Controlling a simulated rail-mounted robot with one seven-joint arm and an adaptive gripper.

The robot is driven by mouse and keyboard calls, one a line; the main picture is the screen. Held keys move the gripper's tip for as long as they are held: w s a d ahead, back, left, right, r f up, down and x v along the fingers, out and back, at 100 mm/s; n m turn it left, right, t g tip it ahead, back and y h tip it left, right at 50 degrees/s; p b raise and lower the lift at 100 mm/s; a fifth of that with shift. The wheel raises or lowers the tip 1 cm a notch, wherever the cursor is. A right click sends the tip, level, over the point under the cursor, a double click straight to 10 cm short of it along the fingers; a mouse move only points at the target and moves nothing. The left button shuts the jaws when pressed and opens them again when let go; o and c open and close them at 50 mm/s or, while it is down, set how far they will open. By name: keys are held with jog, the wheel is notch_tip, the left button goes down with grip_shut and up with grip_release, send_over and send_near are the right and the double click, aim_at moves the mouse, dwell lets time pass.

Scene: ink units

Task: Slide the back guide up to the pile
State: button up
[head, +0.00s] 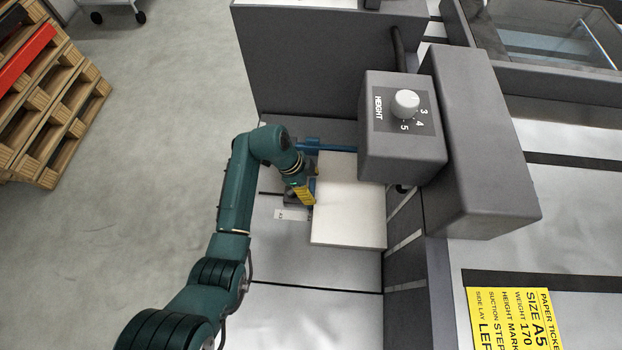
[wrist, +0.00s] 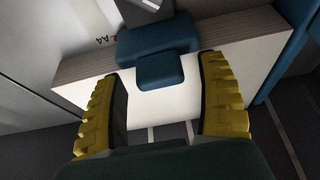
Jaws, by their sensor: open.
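The white paper pile (head: 350,212) lies on the grey feed table (head: 340,268), beside the grey head unit. A blue guide block with a small tab (wrist: 160,70) stands at the pile's left side; its mount is mostly behind my gripper in the head view. My gripper (head: 304,193) is low over this block. In the wrist view my yellow fingers (wrist: 163,76) are open, one on each side of the tab, holding nothing. The block overlaps the pile's edge (wrist: 85,65) in that view; whether they touch cannot be told.
A blue bar (head: 336,148) runs along the pile's far edge and shows at right in the wrist view (wrist: 295,45). A grey box with a HEIGHT knob (head: 405,103) overhangs the pile's right. A yellow A5 ticket (head: 514,318) lies right. Pallets (head: 50,100) stand far left.

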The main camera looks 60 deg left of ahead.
jog(key=shift+r, duration=0.1)
jog(key=v, duration=1.1)
jog(key=shift+s+a+r, duration=0.15)
jog(key=shift+r, duration=0.2)
